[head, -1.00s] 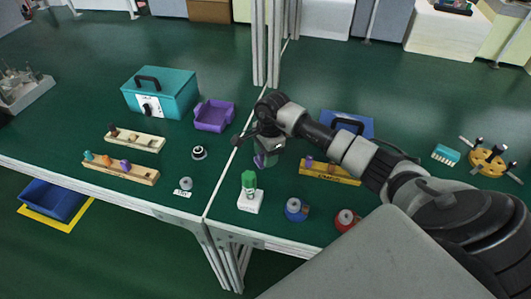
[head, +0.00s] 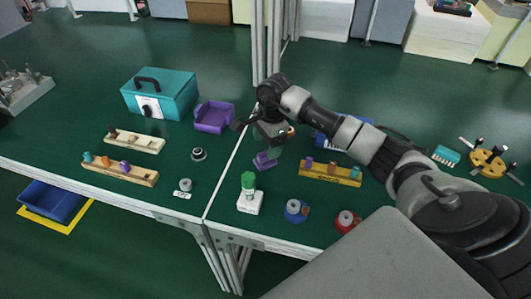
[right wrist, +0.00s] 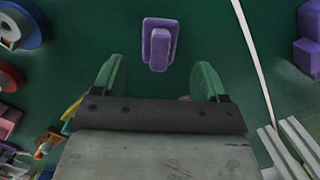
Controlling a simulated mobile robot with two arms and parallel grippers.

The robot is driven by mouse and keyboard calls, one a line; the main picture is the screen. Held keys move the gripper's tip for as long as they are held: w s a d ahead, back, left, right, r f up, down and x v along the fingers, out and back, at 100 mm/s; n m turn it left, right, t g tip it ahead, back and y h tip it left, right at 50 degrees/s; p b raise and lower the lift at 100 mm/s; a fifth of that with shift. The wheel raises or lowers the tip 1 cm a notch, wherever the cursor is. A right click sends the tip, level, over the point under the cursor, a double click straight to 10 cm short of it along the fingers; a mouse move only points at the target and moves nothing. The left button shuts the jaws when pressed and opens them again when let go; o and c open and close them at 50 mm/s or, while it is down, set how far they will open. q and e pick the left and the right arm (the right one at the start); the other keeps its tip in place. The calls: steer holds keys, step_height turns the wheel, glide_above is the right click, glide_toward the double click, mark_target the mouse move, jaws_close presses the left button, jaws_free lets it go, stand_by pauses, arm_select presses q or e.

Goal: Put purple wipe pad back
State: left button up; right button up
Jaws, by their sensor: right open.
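The purple wipe pad (head: 265,161) lies on the green table, just beyond the seam's right side. In the right wrist view the pad (right wrist: 160,42) lies ahead of the fingertips, centred between them, with a raised grip on a wider base. My right gripper (head: 273,147) hangs above and close to the pad. In the right wrist view its green fingers (right wrist: 163,76) are spread with nothing between them. A purple tray (head: 213,117) stands left of the gripper, across the seam. My left gripper is not in view.
A yellow rack (head: 330,174) with coloured pieces lies right of the pad. A white stand with a green-topped bottle (head: 249,193) and blue (head: 295,210) and red (head: 346,220) round items are nearer the front edge. A metal post (head: 264,45) rises behind.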

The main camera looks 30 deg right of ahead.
step_height(320, 180, up, 7)
steer(key=shift+d, duration=0.4)
